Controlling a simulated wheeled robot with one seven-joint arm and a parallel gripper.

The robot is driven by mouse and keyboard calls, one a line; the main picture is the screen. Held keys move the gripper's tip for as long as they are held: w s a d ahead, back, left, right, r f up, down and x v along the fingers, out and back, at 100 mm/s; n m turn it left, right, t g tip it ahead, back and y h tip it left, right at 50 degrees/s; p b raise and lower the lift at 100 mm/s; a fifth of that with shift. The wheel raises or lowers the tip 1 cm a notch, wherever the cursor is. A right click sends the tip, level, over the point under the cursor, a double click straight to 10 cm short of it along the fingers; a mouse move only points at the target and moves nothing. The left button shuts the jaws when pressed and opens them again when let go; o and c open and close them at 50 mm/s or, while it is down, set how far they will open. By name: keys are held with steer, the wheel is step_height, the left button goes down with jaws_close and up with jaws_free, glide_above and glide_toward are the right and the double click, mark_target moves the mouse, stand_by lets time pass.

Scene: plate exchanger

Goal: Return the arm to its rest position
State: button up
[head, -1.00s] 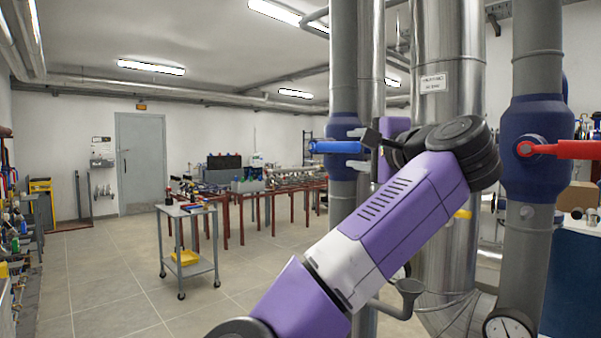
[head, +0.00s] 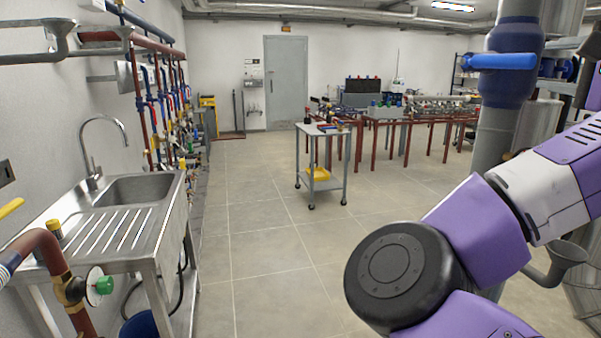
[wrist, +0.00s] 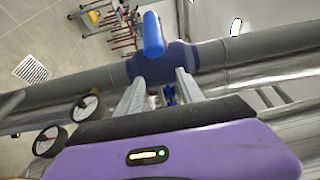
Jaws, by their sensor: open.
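My purple arm reaches up and to the right in the head view, and its end lies outside that picture. In the wrist view my gripper (wrist: 160,92) is open, its two grey fingers apart with nothing held between them. Beyond the fingers is a blue valve body on a grey pipe, with a blue lever handle (wrist: 153,35) pointing up in that picture. The blue lever (head: 502,61) also shows in the head view, on the blue valve body (head: 512,85) at the right. I cannot tell whether the fingers touch the valve.
A steel sink unit (head: 140,190) stands at the left, with a red-brown pipe (head: 45,255) in front of it. A small grey cart (head: 322,160) stands in the middle distance. Tiled floor (head: 260,250) between them is clear. Pressure gauges (wrist: 85,108) sit near the gripper.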

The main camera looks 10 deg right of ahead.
steer(key=s+d+r+h, duration=0.3)
steer(key=s+r+h, duration=0.2)
steer(key=h, duration=0.4)
steer(key=s+a+f+n+t+y, duration=0.2)
steer(key=a+f+n+y, duration=0.1)
steer(key=a+f+n, duration=0.55)
steer(key=s+a+f+n+t+y+p, duration=0.15)
steer(key=a+f+n+y, duration=0.35)
steer(key=f, duration=0.7)
steer(key=s+a+f+n+t+y, duration=0.1)
steer(key=a+f+n+t+y, duration=0.15)
steer(key=a+f+n, duration=0.6)
steer(key=s+a+f+g+y, duration=0.2)
steer(key=s+a+f+g, duration=0.2)
steer(key=s+f, duration=0.9)
steer(key=s+a+f+g+y+p, duration=0.1)
steer(key=s+a+f+g, duration=0.3)
steer(key=s+f, duration=0.8)
steer(key=s+a+y, duration=0.1)
steer(key=s+a, duration=0.1)
steer(key=s, duration=0.2)
steer(key=shift+s+a+f+g, duration=0.3)
steer(key=shift+a+f, duration=0.05)
steer(key=shift+a, duration=0.05)
